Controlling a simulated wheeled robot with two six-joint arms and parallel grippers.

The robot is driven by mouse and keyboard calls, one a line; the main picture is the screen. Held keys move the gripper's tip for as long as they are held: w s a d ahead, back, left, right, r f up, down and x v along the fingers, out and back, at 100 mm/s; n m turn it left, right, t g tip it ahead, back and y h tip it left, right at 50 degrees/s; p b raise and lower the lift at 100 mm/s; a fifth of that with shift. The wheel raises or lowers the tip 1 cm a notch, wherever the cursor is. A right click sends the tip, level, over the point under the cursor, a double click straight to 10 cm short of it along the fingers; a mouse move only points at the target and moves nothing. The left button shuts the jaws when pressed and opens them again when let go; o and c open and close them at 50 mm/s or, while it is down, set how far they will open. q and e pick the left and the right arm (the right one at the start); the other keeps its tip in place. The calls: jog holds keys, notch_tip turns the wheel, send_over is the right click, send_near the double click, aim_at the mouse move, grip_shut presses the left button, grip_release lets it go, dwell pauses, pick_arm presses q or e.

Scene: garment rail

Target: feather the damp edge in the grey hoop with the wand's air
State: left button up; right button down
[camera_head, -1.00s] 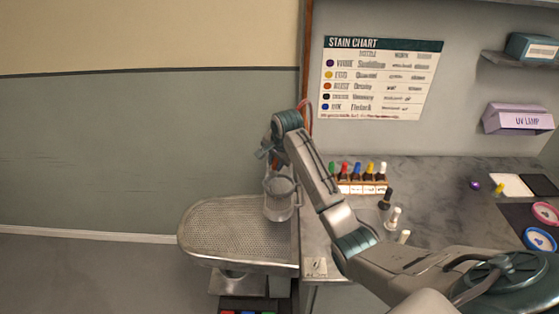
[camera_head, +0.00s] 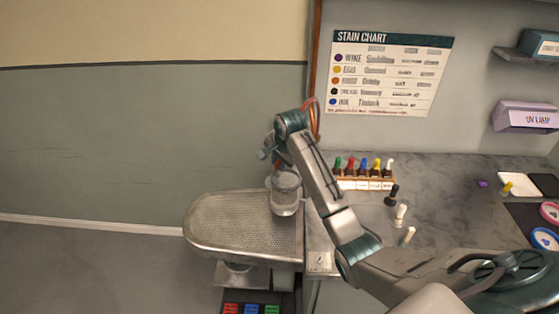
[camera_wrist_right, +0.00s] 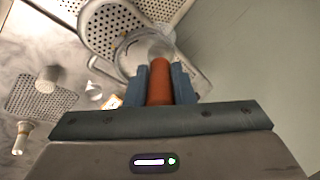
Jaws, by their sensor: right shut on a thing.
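My right gripper (camera_wrist_right: 161,85) is shut on an orange-brown handle (camera_wrist_right: 159,78), which I take to be the wand. In the head view this gripper (camera_head: 268,152) is small and partly hidden by my own arm, above the perforated board. Beyond the handle's end is a pale, see-through round shape with a grey rim (camera_wrist_right: 128,50); it also shows in the head view (camera_head: 285,196) over the board's right part. I cannot tell which of it is the grey hoop and which the wand's air. No damp edge can be made out. My left gripper is out of view.
The perforated metal board (camera_head: 228,222) juts left from the marble counter (camera_head: 450,215). A rack of coloured bottles (camera_head: 365,183) and several loose bottles stand right of my arm. Pink (camera_head: 551,212) and blue (camera_head: 545,239) hoops lie far right. Left of the board is free.

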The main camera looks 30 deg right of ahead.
jog(key=shift+s+a, duration=0.25)
jog(key=shift+s, duration=0.9)
jog(key=shift+s+d, duration=0.25)
jog(key=shift+s, duration=0.3)
jog(key=shift+s+d, duration=0.25)
jog(key=shift+s, duration=0.3)
jog(key=shift+d, duration=0.1)
jog(key=shift+s+d, duration=0.3)
jog(key=shift+d, duration=0.2)
jog(key=shift+s+d, duration=0.3)
jog(key=shift+d, duration=0.2)
